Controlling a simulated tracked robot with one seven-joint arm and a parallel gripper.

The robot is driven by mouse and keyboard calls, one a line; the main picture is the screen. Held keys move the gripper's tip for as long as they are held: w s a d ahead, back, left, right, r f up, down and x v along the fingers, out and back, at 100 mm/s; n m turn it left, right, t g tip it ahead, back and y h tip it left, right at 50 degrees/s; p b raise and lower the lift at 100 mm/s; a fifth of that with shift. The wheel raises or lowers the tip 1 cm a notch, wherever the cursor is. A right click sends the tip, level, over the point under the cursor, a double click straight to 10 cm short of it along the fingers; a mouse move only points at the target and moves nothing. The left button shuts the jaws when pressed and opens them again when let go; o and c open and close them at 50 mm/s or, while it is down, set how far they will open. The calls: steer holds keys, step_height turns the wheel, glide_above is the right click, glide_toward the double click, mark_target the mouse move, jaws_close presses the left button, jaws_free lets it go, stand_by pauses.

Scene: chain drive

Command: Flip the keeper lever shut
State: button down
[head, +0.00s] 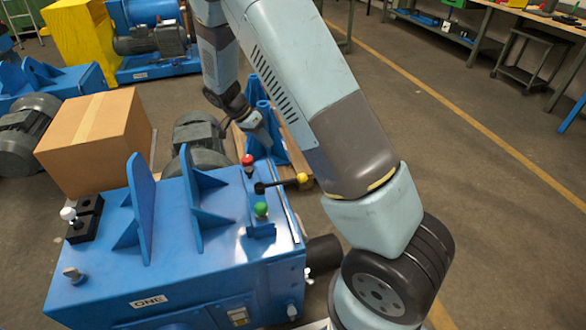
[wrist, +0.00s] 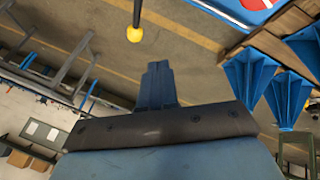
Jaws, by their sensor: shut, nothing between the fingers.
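A black lever with a yellow knob (head: 301,178) lies nearly flat on the blue machine (head: 165,262), its knob pointing right past the machine's edge. The lever also shows at the top of the wrist view, with its yellow knob (wrist: 134,34) hanging from a dark rod. Which lever is the keeper is not labelled. My gripper (head: 266,146) is behind the lever in the head view, above and beyond the red knob. In the wrist view its fingers (wrist: 157,80) are together and empty, apart from the yellow knob.
A red knob (head: 247,160) and a green knob (head: 261,210) stand on either side of the lever. Upright blue plates (head: 142,205) rise to the left. A cardboard box (head: 95,145) and motors sit behind. Open floor (head: 470,200) lies to the right.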

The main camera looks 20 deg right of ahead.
mark_target(281, 183)
steer(key=shift+w+a+f, duration=0.1)
steer(key=shift+w+f, duration=0.05)
steer(key=shift+f, duration=0.55)
steer(key=shift+f, duration=0.1)
steer(key=s+d+f, duration=0.5)
steer(key=d+f, duration=0.2)
steer(key=f, duration=0.1)
steer(key=shift+d+f, duration=0.25)
steer(key=shift+f, duration=0.15)
